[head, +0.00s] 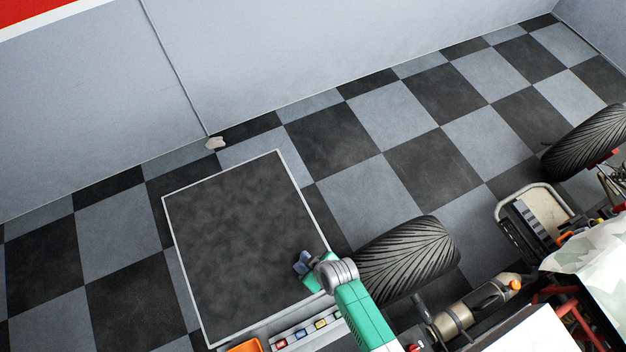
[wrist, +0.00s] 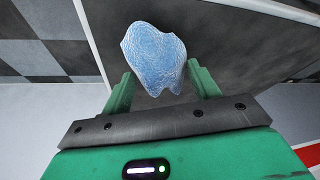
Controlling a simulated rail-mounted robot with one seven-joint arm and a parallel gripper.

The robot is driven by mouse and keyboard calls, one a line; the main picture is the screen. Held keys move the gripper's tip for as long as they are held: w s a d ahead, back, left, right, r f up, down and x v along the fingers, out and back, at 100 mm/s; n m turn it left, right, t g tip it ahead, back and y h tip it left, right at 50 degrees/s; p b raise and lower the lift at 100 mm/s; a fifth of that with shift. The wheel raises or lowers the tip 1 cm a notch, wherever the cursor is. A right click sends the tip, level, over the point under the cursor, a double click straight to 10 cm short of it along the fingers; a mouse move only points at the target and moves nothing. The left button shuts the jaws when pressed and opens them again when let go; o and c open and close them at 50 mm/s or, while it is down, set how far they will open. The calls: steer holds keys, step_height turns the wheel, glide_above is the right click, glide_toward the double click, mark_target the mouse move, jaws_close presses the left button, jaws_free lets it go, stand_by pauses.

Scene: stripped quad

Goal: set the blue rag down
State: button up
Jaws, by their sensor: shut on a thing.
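The blue rag (wrist: 155,58) is a crumpled, pale blue cloth between the two green fingers of my gripper (wrist: 163,84) in the wrist view. The fingers are shut on it, and its upper part sticks out beyond the fingertips. In the head view the rag (head: 302,262) is a small blue-grey lump at the end of my green arm. It shows over the right part of a dark panel with a pale rim (head: 235,225). The wrist view shows a dark pale-edged surface (wrist: 225,45) behind the rag. The gap beneath the rag cannot be judged.
A quad's treaded tyre (head: 408,260) is close to the right of my arm. An orange bin (head: 245,345) and a tray of small coloured items (head: 308,331) lie at the panel's near edge. A pale scrap (head: 215,143) lies by the wall. Most of the panel is bare.

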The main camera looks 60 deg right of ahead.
steer(key=shift+s+f, duration=0.1)
steer(key=shift+f, duration=1.2)
steer(key=shift+f+b, duration=0.2)
steer(key=shift+b, duration=0.1)
steer(key=o, duration=1)
steer(key=shift+r, duration=0.1)
steer(key=shift+c, duration=0.2)
steer(key=p+v, duration=0.2)
steer(key=v, duration=1)
steer(key=shift+p, duration=0.3)
steer(key=shift+a+r, duration=0.1)
steer(key=shift+r, duration=0.05)
